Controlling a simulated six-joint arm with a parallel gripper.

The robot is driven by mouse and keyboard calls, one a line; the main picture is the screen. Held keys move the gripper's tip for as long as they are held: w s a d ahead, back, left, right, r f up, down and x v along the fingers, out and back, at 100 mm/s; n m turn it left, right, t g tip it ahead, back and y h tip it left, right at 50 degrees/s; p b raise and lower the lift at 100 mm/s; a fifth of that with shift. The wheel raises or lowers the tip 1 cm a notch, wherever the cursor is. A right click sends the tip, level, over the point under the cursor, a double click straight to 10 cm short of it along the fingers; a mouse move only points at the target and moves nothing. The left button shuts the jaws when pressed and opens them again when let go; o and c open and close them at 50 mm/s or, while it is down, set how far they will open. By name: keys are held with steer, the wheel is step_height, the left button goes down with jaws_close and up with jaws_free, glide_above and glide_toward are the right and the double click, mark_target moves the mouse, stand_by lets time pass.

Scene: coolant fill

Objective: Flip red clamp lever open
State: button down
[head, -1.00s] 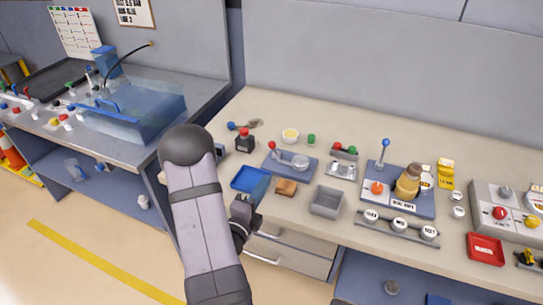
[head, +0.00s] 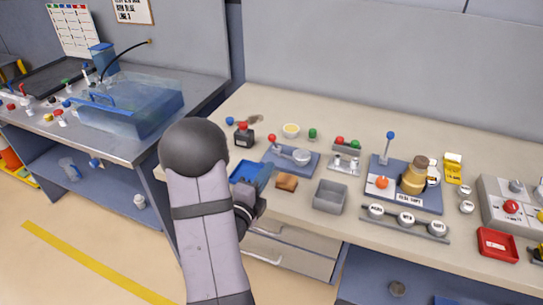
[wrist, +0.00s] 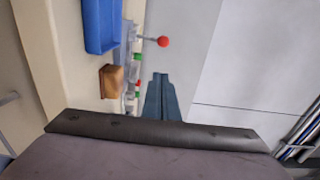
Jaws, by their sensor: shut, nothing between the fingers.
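The red-knobbed clamp lever (head: 272,138) stands at the left of a blue-grey plate (head: 274,158) that also bears a round silver part (head: 301,156). In the wrist view the lever's red ball (wrist: 163,41) sits on a thin rod, just beyond my gripper's tips and apart from them. My gripper (wrist: 160,76) shows there as two blue-grey fingers shut together with nothing between them. In the head view my gripper is near the front edge of the bench by the blue tray, partly hidden by my arm.
A blue tray (head: 240,170), a brown block (head: 286,183) and a grey bin (head: 330,197) lie near the bench's front edge. A red-knobbed black box (head: 243,137) stands left of the plate.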

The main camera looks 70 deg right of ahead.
mark_target(274, 142)
steer(key=w+d+p, duration=0.2)
steer(key=d, duration=0.8)
steer(key=shift+w, duration=0.35)
steer(key=shift+d, duration=0.1)
steer(key=shift+r+p, duration=0.2)
steer(key=shift+p, duration=0.15)
